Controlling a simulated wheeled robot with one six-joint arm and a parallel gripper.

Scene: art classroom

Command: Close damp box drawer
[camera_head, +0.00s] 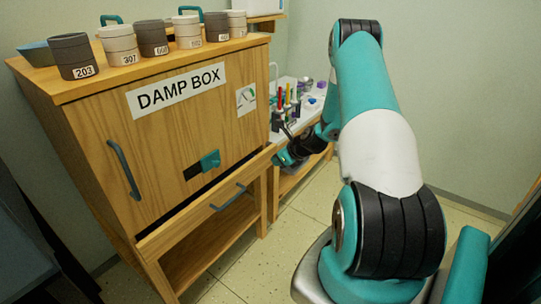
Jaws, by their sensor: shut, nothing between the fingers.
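The damp box (95,130) is a wooden cabinet with a "DAMP BOX" label on its front. Its drawer (190,221) is low on the front, below the door, and has a grey bar handle (228,197). The drawer front stands out from the cabinet, with a dark gap behind its top edge, so it is partly open. My gripper (281,159) is at the drawer front's right end, small and partly dark. It is shut and empty. I cannot tell whether it touches the drawer.
Several numbered clay pots (118,45) stand on the cabinet top. The door has a grey handle (124,170) and a teal latch (210,160). A side table (308,120) with bottles and tools stands behind my gripper. Tiled floor (250,255) is clear in front.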

